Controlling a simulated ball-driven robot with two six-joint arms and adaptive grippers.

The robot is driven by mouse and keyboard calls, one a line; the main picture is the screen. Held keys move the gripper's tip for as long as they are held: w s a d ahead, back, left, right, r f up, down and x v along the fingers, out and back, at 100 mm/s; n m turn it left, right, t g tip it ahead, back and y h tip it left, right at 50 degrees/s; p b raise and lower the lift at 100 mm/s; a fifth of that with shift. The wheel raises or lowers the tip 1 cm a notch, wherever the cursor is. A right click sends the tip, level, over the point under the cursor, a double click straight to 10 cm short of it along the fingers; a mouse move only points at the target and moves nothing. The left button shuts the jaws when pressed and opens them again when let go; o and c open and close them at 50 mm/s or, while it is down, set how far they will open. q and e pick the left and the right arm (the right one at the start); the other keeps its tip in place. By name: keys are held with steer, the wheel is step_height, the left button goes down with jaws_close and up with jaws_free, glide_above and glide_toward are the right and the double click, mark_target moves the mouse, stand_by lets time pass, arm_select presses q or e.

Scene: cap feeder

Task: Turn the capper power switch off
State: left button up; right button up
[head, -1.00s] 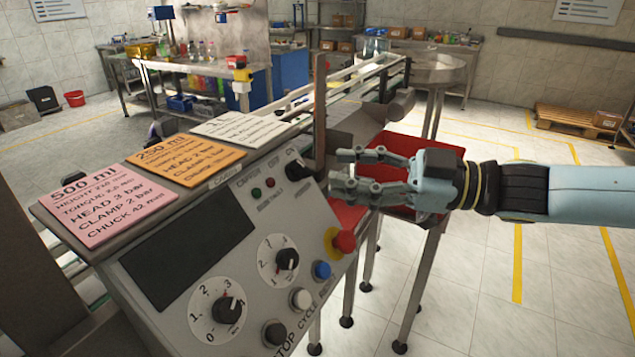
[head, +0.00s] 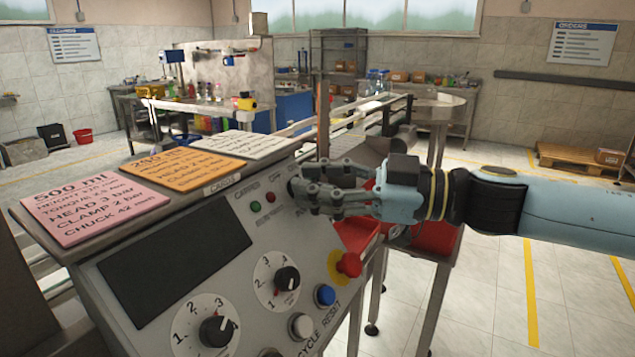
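The capper control panel (head: 190,262) is a grey sloped box. Its power switch, a black knob at the panel's upper right corner, is almost wholly hidden behind my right gripper (head: 297,182), so its setting cannot be read. My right gripper comes in from the right, with its dark grey fingertips over the switch's spot. The fingers look close together, but whether they touch or grip the knob cannot be told. My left gripper is not in view.
A red emergency button (head: 348,264), a blue button (head: 325,295), a white button (head: 302,326) and two black dials (head: 287,279) sit below the gripper. Green (head: 256,207) and red (head: 270,196) lamps are left of it. An upright post (head: 323,110) stands just behind the fingers.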

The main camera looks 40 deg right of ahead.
jaws_close()
steer(key=shift+n+g, duration=0.3)
steer(key=shift+n, duration=0.2)
steer(key=shift+r, duration=0.1)
steer(key=shift+o, duration=0.9)
jaws_free()
steer(key=shift+o, duration=0.3)
steer(key=shift+w, duration=0.15)
